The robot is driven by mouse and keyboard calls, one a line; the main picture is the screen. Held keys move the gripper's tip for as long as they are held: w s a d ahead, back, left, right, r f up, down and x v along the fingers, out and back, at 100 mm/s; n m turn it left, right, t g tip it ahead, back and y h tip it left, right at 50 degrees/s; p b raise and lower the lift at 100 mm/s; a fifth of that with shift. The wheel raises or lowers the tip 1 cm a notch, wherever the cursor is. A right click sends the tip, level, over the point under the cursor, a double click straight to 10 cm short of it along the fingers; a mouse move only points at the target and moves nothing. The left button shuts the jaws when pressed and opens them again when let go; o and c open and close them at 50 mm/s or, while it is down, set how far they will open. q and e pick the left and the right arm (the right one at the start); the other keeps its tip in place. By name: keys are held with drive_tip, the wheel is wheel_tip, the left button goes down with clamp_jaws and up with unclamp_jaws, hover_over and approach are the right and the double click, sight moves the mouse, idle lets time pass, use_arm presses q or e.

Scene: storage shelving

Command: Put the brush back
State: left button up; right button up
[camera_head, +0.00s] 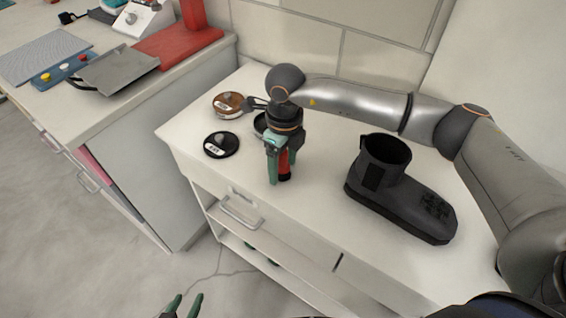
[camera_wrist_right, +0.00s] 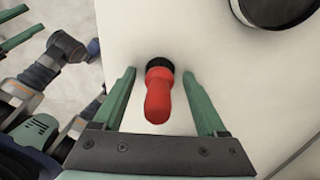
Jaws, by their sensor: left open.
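The brush (camera_head: 284,164) has a red handle and a black lower end. It stands upright on the white cabinet top near its front edge, and it also shows in the right wrist view (camera_wrist_right: 157,97). My right gripper (camera_head: 279,179) points down around the brush. Its green fingers (camera_wrist_right: 164,102) are open, one on each side of the red handle, with gaps on both sides. My left gripper (camera_head: 183,306) is open and empty at the bottom edge of the head view, low in front of the cabinet.
A dark boot-shaped object (camera_head: 405,195) with an open round top stands right of the brush. A brown round container (camera_head: 228,104) and a black one (camera_head: 221,147) sit at left; another is partly hidden behind my right gripper. A counter with a red board (camera_head: 178,45) stands further left.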

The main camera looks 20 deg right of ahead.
wheel_tip(320, 180, up, 12)
drive_tip(key=shift+w+d+r, duration=0.1)
drive_tip(key=shift+d+r, duration=0.05)
drive_tip(key=shift+r, duration=0.05)
idle(0.4)
